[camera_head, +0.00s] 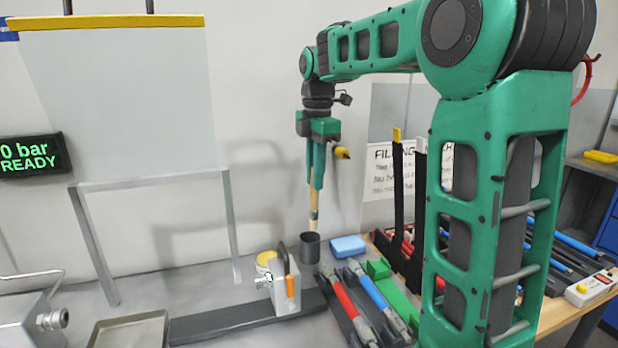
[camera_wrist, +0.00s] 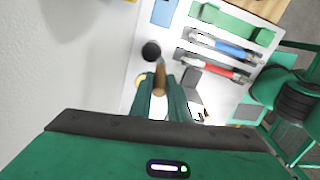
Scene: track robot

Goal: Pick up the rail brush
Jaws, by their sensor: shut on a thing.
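My gripper (camera_head: 318,182) points down, its green fingers closed around a slim tan wooden handle, which I take to be the rail brush (camera_head: 314,212). The handle runs down from the fingertips to the mouth of a dark grey cup (camera_head: 310,247). I cannot tell whether its lower end is inside the cup or just above it. In the wrist view the tan brush handle (camera_wrist: 160,78) shows between the fingers, with the dark cup (camera_wrist: 151,50) just beyond. The bristles are not clearly visible. A yellow dark-tipped piece (camera_head: 342,152) sticks out beside the gripper.
A light-blue block (camera_head: 348,247) lies right of the cup. Red (camera_head: 344,302) and blue (camera_head: 374,297) handled tools lie in front. A grey block with an orange-handled tool (camera_head: 291,287) stands close left. Black upright strips (camera_head: 398,190) rise on the right.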

